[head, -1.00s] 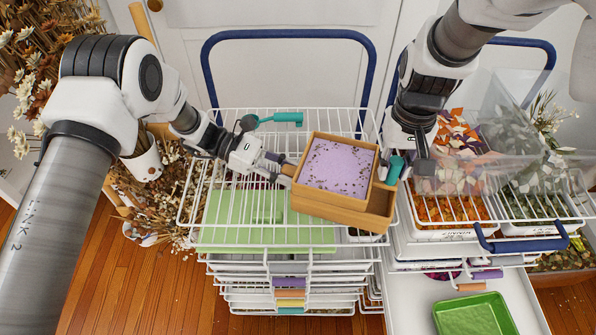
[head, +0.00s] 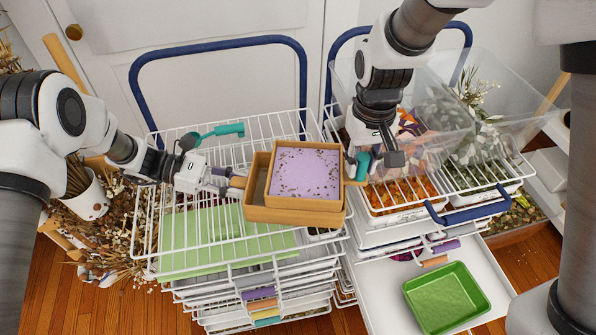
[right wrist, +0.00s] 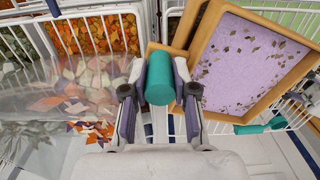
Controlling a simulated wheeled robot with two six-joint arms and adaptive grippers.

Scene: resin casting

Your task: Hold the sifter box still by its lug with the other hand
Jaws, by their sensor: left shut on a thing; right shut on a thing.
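The wooden sifter box (head: 253,190) sits on the white wire rack at the middle of the head view. A wooden sieve frame (head: 305,146) with a lilac, dark-flecked surface lies over its right part, leaving a strip of the box bare at the left. My left gripper (head: 237,182) is shut on the small wooden lug at the box's left side. My right gripper (head: 359,168) is shut on the sieve's handle at the right. In the right wrist view its teal grip (right wrist: 160,80) lies between the fingers; the sieve frame (right wrist: 205,45) is beside it.
A teal-handled tool (head: 222,131) lies on the wire rack (head: 170,135) behind the box. A pale green sheet (head: 190,240) is below the wires. Bins of orange flakes (head: 400,190) stand to the right, under a clear box. A green tray (head: 445,297) sits at lower right.

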